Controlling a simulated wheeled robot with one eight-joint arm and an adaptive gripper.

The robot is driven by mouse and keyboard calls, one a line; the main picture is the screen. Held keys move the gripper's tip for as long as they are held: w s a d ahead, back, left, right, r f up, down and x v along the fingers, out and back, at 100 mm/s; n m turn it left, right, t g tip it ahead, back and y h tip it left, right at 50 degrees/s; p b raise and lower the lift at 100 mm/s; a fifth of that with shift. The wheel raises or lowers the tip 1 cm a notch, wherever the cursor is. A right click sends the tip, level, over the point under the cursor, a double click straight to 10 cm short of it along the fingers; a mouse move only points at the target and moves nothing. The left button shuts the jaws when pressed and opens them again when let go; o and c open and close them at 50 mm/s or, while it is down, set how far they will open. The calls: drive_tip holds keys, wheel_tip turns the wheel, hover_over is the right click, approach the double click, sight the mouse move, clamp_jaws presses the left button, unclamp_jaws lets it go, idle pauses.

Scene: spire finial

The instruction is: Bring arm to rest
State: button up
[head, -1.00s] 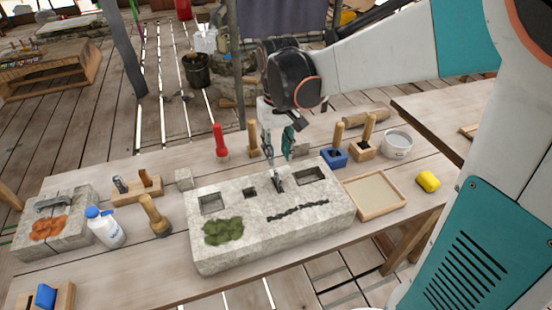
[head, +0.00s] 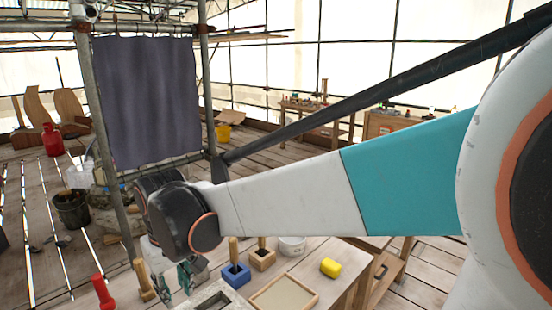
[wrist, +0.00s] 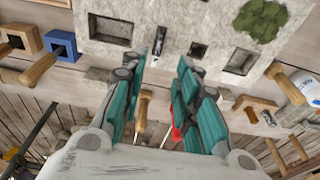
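My gripper (head: 174,280) hangs from my arm at the lower left of the head view, over the work table. In the wrist view my gripper (wrist: 163,72) has its two teal fingers spread, with nothing held between them. The pale stone block (wrist: 183,20) lies beyond the fingertips, with square recesses and a green patch. A small grey metal piece (wrist: 159,42) stands in one slot of the block, near the gap between the fingertips. In the head view only a corner of the stone block (head: 226,301) shows.
A scaffold post (head: 97,120) and dark curtain (head: 148,100) stand behind.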

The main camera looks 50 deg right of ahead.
drive_tip(key=s+r+t, duration=0.1)
drive_tip(key=s+t, duration=0.4)
drive_tip(key=s, duration=0.6)
drive_tip(key=shift+r, duration=0.35)
